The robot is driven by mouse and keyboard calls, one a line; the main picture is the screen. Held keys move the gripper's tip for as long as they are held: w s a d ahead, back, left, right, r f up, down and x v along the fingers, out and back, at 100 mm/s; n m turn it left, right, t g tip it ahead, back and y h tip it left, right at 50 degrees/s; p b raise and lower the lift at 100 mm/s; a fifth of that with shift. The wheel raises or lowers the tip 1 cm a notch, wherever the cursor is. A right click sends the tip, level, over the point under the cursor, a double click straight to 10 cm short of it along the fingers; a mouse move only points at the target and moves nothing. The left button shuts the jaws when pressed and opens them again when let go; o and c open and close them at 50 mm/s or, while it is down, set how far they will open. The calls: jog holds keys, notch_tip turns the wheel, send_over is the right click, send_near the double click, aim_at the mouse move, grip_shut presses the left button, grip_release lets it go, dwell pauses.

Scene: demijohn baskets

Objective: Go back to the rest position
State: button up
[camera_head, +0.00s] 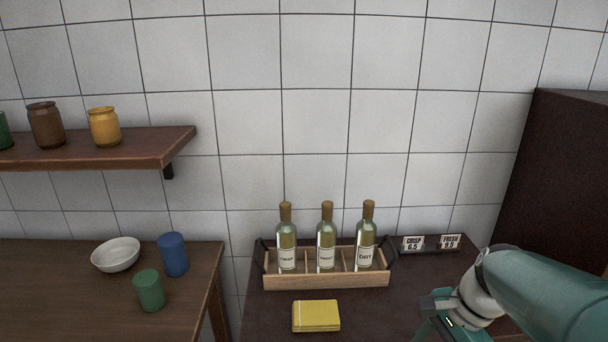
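My gripper (432,326) is at the lower right, at the end of my teal arm and cut off by the bottom edge. Its fingertips do not show clearly, so I cannot tell whether it is open or shut. It appears right of the wooden crate (325,282) and the yellow block (316,316). Three corked bottles stand upright in the crate: a left bottle (287,240), a middle bottle (326,240) and a right bottle (366,238) labelled "DRY". The crate has dividers and dark handles at both ends.
Two price cards, "CRISP 6.5" (413,244) and "FRESH 9.5" (451,242), stand at the dark counter's back. A tall dark cabinet (560,180) rises at right. A left table (60,300) bears a white bowl (116,255), blue cup (173,254) and green cup (149,291). Jars stand on a wall shelf (150,150).

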jog(key=s+a+r+n+t+h, duration=0.3)
jog(key=s+a+r+n, duration=0.3)
jog(key=n, duration=0.8)
jog(key=shift+s+a+t+h, duration=0.25)
jog(key=shift+a+t+h, duration=0.15)
jog(key=shift+t, duration=0.4)
